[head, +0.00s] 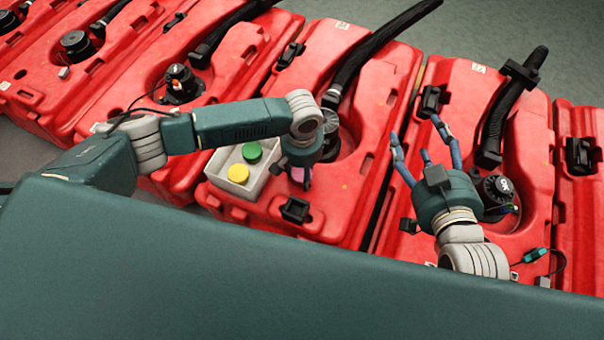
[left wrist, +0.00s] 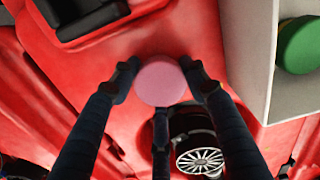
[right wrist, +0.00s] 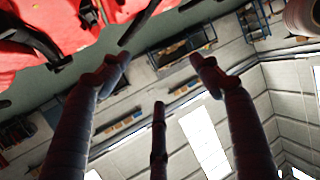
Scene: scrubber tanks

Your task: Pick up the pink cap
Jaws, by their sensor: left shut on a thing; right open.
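The round pink cap (left wrist: 160,82) sits between the fingertips of my left gripper (left wrist: 158,78) in the left wrist view. The fingers are closed against its sides, with the third finger below it. In the head view my left gripper (head: 300,176) points down over a red tank, just right of the white box, and largely hides the cap. I cannot tell whether the cap touches the tank. My right gripper (head: 415,143) is open and empty, with its fingers pointing up above another red tank.
The white box (head: 208,168) holds a green cap (head: 252,152) and a yellow cap (head: 238,173). A black tank lid (left wrist: 196,145) is close to my left fingers. Several red tanks stand in a row, with black hoses (head: 375,50) rising from them.

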